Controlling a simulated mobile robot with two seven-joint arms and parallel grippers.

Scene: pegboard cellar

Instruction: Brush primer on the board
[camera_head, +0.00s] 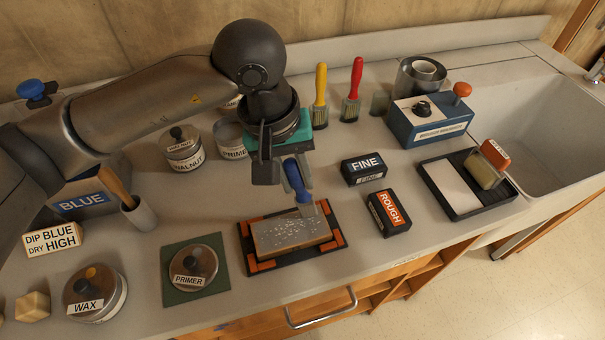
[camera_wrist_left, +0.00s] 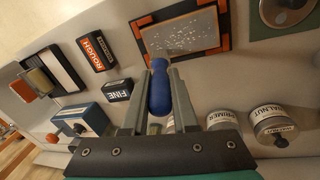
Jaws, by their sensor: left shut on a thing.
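The board (camera_head: 290,238) lies in a black holder with orange corner blocks (camera_head: 262,266); its grey top has scattered white specks, and it also shows in the left wrist view (camera_wrist_left: 185,36). My left gripper (camera_head: 288,180) is shut on the blue handle of a brush (camera_head: 298,188), above the board's far edge. The brush's pale head is at the board's far right part; I cannot tell whether it touches. The blue handle fills the gap between the fingers in the left wrist view (camera_wrist_left: 159,88). A tin labelled PRIMER (camera_head: 231,143) stands behind my gripper. My right gripper is out of view.
A PRIMER-labelled lid (camera_head: 194,262) lies on a green mat left of the board. FINE (camera_head: 364,168) and ROUGH (camera_head: 389,212) blocks stand to the right. Yellow (camera_head: 321,90) and red (camera_head: 354,85) brushes stand behind. A sign (camera_head: 53,240) reads "DIP BLUE DRY HIGH".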

